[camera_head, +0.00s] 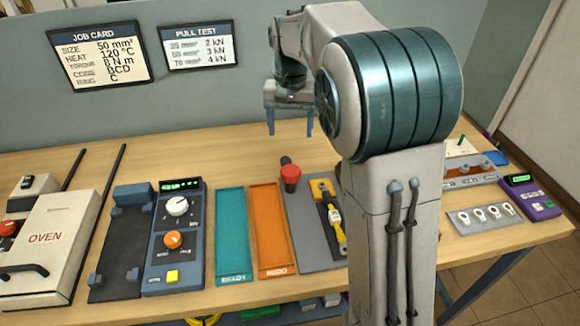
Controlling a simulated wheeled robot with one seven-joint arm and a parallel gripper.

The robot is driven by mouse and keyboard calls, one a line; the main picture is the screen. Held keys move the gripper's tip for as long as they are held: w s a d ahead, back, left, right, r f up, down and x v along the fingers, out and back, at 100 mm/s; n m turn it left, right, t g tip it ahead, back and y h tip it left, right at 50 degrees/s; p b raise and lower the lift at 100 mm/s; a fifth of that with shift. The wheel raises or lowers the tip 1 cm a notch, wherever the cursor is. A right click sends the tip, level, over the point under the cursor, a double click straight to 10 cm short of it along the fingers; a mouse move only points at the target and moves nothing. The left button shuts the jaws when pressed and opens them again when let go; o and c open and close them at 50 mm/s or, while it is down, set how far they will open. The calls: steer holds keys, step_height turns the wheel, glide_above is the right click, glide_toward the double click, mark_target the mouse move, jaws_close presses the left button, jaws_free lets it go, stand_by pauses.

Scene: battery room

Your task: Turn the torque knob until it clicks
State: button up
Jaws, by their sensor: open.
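A blue control box (172,268) stands on the left half of the bench. It carries a white knob (177,206), an orange knob (173,240), a yellow button and a green-lit display (180,184). The knob labels are too small to read, so I cannot tell which one is the torque knob. My gripper (290,124) points down with its two blue fingers apart, open and empty. It is above the back of the bench, right of and well away from the box.
A teal READY tray (231,233) and an orange REDO tray (266,220) lie right of the box. Beyond them are a red-topped post (290,174) and a yellow-black tool (337,228). An oven (52,238) stands left. A job card (98,52) reads 8 N m.

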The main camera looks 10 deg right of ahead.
mark_target(291, 169)
step_height(291, 169, down, 13)
stand_by(0.4)
steer(key=c, duration=1.4)
